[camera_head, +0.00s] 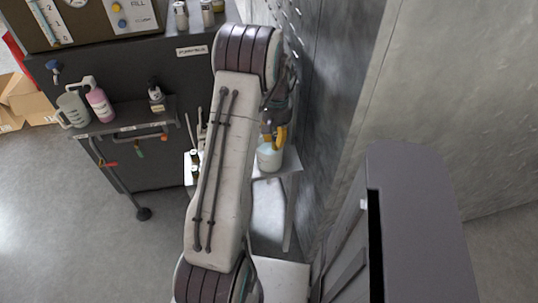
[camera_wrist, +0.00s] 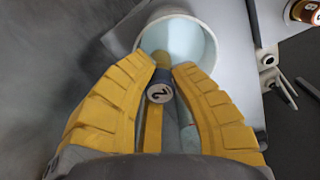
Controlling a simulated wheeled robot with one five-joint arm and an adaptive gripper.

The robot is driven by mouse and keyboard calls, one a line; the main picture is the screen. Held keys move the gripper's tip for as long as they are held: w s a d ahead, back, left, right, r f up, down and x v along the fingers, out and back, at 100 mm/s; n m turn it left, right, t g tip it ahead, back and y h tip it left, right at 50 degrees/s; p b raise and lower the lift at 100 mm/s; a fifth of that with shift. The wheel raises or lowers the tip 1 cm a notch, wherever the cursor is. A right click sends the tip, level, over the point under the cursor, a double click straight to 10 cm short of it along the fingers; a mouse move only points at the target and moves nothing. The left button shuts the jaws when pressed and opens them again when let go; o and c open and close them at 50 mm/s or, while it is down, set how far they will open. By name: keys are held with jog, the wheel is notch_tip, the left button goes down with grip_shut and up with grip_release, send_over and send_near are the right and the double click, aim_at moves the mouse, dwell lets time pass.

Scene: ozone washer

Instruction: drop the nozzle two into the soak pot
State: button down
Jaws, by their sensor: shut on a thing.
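Nozzle two (camera_wrist: 160,92) has a dark band and a pale end marked with a 2. It sits between the yellow fingers of my gripper (camera_wrist: 163,70) in the wrist view, and the gripper is shut on it. The soak pot (camera_wrist: 210,40) is a white round pot with a pale blue inside, just beyond the fingertips. The nozzle's far end overlaps the pot's opening in this view; I cannot tell its height over the rim. In the head view the pot (camera_head: 268,158) stands on a small light table, with my yellow fingers at its upper right. The nozzle is hidden there.
The light table (camera_head: 290,164) stands against the grey wall. A dark cabinet with a side shelf (camera_head: 128,122) holds a pink bottle (camera_head: 99,104), a jug (camera_head: 73,109) and a small dark bottle (camera_head: 156,97). A brown-labelled jar (camera_wrist: 306,11) is at the wrist view's upper right.

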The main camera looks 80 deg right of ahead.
jog(key=c, duration=1.1)
grip_release()
notch_tip(320, 180, up, 12)
dwell(0.5)
